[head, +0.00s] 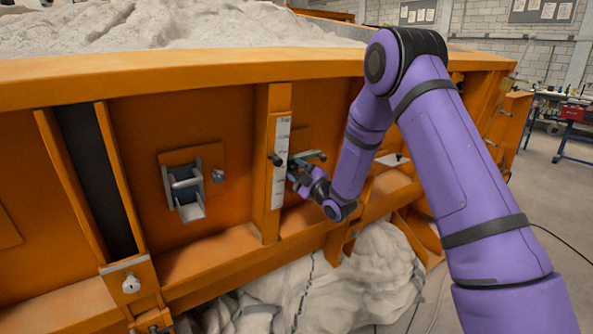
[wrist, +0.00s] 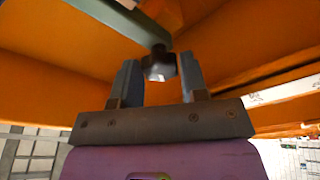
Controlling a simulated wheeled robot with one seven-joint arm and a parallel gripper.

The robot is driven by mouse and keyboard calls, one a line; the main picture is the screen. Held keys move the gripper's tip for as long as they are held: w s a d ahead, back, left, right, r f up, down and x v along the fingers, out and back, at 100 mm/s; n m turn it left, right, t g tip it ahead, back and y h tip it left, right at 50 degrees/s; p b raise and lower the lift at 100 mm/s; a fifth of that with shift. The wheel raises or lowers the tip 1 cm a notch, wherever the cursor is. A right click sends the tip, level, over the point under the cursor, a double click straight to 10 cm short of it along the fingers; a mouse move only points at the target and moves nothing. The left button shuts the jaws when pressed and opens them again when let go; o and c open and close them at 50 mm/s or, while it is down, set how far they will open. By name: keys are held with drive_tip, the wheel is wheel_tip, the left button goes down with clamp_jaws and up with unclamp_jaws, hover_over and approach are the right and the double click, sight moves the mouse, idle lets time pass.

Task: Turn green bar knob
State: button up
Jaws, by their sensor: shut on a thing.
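The green bar knob is a dull grey-green bar (head: 312,155) on the orange side wall of the sandbed, just right of the white scale strip. In the wrist view the bar (wrist: 122,22) runs from the upper left down to a dark round grip (wrist: 159,67) at its end. My gripper (head: 295,175) reaches the bar from the lower right. In the wrist view my gripper (wrist: 159,76) has its two fingers on either side of the grip and is shut on it. The bar's pivot is hidden or unclear.
A white scale strip (head: 281,160) stands close left of my gripper. A grey latch bracket (head: 184,188) and a small knob (head: 218,176) are further left. Open floor lies right.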

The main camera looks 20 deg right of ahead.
drive_tip(key=m+t+h, duration=0.1)
drive_tip(key=m, duration=0.4)
drive_tip(key=shift+f, duration=0.1)
drive_tip(key=shift+m+t+h, duration=0.25)
drive_tip(key=shift+m+h, duration=0.1)
drive_tip(key=shift+m, duration=1)
drive_tip(key=shift+m+t+h, duration=0.25)
drive_tip(key=shift+m+h, duration=0.1)
drive_tip(key=shift+m, duration=1)
drive_tip(key=shift+a, duration=0.1)
drive_tip(key=o, duration=0.6)
drive_tip(key=v, duration=1.1)
drive_tip(key=shift+w, duration=0.1)
